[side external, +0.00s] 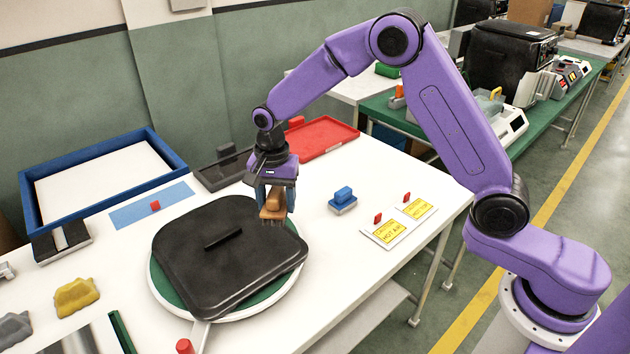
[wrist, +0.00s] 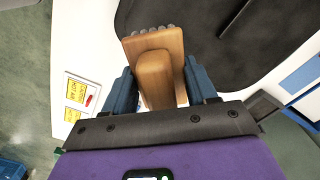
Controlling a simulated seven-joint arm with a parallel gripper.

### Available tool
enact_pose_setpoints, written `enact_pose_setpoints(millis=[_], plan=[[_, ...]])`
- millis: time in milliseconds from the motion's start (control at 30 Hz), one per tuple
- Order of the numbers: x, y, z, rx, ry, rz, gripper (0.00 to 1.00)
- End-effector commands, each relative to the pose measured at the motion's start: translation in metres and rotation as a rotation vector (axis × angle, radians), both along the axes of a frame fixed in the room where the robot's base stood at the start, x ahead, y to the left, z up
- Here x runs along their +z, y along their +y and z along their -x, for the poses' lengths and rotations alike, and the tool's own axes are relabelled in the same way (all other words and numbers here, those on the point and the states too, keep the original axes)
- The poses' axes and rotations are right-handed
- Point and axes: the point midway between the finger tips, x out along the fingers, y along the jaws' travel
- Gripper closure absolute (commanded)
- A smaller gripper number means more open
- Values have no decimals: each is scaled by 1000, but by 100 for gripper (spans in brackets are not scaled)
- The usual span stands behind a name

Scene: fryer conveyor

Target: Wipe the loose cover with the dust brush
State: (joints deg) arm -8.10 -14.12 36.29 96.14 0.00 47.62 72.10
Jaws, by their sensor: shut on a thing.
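The loose cover (side external: 190,262) is a black, rounded-square lid with a bar handle on top. It lies on a round green turntable with a white rim (side external: 262,307), and part of it shows in the wrist view (wrist: 225,28). The dust brush (side external: 273,204) has a wooden body and grey bristles pointing down. My gripper (side external: 276,190) is shut on its wooden grip, with one blue finger on each side in the wrist view (wrist: 161,82). The brush is at the cover's far right edge. I cannot tell whether the bristles touch it.
A blue-topped block (side external: 343,198) and warning cards (side external: 388,233) lie to the right. Behind are a red tray (side external: 322,138), a dark tray (side external: 215,175) and a blue-framed tray (side external: 105,170). A yellow piece (side external: 76,296) lies left.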

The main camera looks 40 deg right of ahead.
Motion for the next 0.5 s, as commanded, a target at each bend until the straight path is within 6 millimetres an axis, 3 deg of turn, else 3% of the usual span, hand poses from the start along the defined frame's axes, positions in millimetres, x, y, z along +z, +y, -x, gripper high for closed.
enact_pose_setpoints(millis=[100, 200, 500], plan=[[1, 29, 4, 53, -1, 0, 68], [1, 42, 6, 76, 0, 0, 68], [-9, 48, 7, 87, 1, 1, 68]])
